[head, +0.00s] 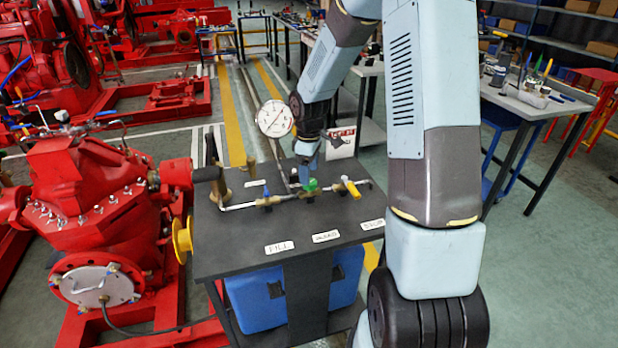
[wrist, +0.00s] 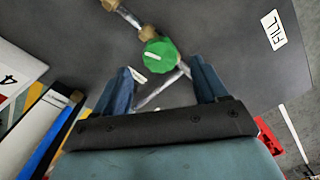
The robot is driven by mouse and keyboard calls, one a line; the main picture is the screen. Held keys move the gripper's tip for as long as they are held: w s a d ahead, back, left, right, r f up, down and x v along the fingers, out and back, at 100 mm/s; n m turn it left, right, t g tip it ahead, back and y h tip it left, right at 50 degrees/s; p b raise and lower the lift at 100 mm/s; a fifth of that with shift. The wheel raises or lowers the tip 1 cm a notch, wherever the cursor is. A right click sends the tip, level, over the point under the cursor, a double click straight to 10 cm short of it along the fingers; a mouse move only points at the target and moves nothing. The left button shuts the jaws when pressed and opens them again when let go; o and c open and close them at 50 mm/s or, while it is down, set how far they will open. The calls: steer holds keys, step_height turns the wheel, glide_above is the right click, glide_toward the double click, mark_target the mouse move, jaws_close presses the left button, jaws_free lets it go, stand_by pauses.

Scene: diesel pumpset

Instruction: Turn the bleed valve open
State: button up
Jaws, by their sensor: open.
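A green round valve knob (head: 311,185) sits on a thin pipe line on the dark bench top. Which one is the bleed valve I cannot tell, as the label wording is too small. In the wrist view the green knob (wrist: 160,55) lies just beyond and between the fingertips, with a pale mark on its face. My gripper (wrist: 162,72) is open, a blue finger on each side, and grips nothing. In the head view my gripper (head: 306,158) hangs just above the green knob.
A round pressure gauge (head: 274,118) stands behind the pipe line. Labels lie at the front of the bench top (head: 235,262), the left one reading FILL (head: 279,247). A red pump (head: 95,205) stands at the left. A blue box (head: 255,300) sits under the bench.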

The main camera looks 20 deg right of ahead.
step_height(320, 180, up, 10)
stand_by(0.4)
steer(key=shift+r, duration=0.1)
steer(key=s+r+m+t+h, duration=0.1)
steer(key=s+r+m+t, duration=0.3)
steer(key=s+r, duration=0.9)
steer(key=s+r+m, duration=0.2)
steer(key=s+m, duration=0.1)
steer(key=s, duration=0.5)
steer(key=s+r+m+t+y, duration=0.1)
steer(key=s+m, duration=0.3)
steer(key=s, duration=0.4)
steer(key=shift+d+r+t, duration=0.3)
steer(key=shift+r, duration=0.5)
